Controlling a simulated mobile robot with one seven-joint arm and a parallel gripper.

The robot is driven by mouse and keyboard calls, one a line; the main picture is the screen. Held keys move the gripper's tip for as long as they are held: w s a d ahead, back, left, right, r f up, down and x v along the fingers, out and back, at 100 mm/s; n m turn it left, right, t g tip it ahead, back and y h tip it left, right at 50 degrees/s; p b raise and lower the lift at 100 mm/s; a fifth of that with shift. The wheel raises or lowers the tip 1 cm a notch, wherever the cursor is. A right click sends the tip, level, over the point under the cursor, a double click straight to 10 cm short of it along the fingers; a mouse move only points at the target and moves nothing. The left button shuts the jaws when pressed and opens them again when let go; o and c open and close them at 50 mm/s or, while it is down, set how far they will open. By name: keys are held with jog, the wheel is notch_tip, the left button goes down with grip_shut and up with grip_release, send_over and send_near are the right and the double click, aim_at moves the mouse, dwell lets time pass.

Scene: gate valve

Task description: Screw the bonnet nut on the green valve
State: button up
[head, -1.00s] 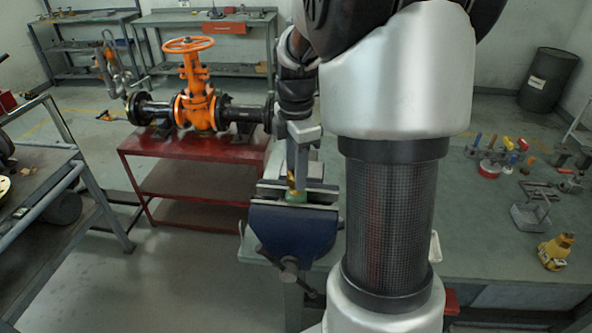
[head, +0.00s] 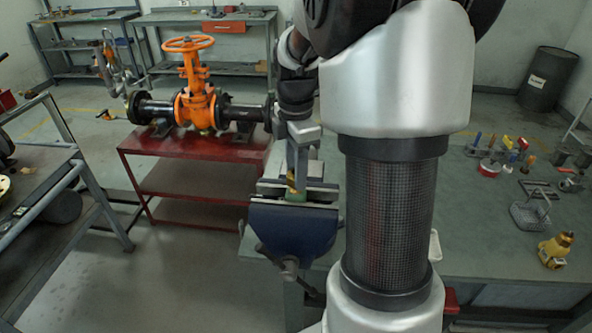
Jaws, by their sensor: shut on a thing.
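The green valve (head: 296,197) sits in the jaws of a blue bench vise (head: 292,228); only a small green part shows. A brass-coloured piece, which looks like the bonnet nut (head: 292,181), is just above the green part. My gripper (head: 293,172) points down over the vise and is shut on the brass piece. The fingers hide most of it, so I cannot tell how far it sits on the valve's thread.
The vise is at the left edge of a green workbench (head: 480,235). Tools and a yellow valve part (head: 555,250) lie at the bench's right. An orange gate valve (head: 198,95) on black pipe stands on a red table (head: 190,147) behind left.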

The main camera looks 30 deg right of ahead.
jog(key=shift+f+b, duration=0.45)
jog(key=shift+f, duration=0.55)
dwell(1.1)
jog(key=o, duration=1.2)
jog(key=shift+r, duration=0.15)
jog(key=shift+r+p, duration=2.85)
jog(key=shift+r, duration=0.55)
